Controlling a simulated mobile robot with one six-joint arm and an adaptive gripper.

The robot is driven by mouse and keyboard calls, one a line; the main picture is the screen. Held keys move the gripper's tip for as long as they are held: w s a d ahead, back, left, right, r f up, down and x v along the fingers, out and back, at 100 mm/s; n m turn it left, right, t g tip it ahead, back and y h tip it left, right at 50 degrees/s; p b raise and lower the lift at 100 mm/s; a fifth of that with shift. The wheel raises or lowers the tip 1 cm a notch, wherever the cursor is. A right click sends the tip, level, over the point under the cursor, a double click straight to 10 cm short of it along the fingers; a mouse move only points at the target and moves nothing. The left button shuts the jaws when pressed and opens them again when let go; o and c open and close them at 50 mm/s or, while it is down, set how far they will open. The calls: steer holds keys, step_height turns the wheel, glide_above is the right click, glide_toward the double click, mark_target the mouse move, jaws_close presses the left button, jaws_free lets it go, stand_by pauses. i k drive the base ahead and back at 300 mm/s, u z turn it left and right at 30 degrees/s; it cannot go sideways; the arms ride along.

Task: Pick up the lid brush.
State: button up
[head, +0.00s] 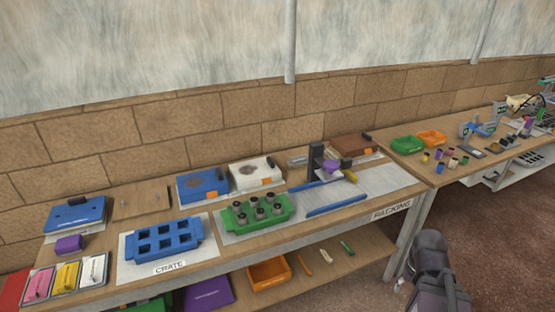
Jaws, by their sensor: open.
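I cannot pick out the lid brush with certainty at this size. A small yellow-handled tool (350,177) lies beside a purple piece (332,167) near a dark upright stand (316,160) on the long wooden bench; it may be a brush. At the bench's left end, pink (38,283), yellow (67,276) and white (93,271) handled blocks sit in shallow trays. A dark part of my arm shows at the lower right, in front of the bench's right end. My gripper's fingertips are not visible.
A blue crate (160,240) and a green rack (256,214) holding several metal cylinders stand mid-bench. A blue bar (336,205) lies near the front edge. Blue and white lidded boxes stand behind. A lower shelf holds an orange bin (270,274). Open floor (485,245) lies right.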

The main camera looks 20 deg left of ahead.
mark_target(301, 161)
steer(key=u, duration=0.5)
steer(key=i, duration=1.1)
steer(key=u, duration=0.35)
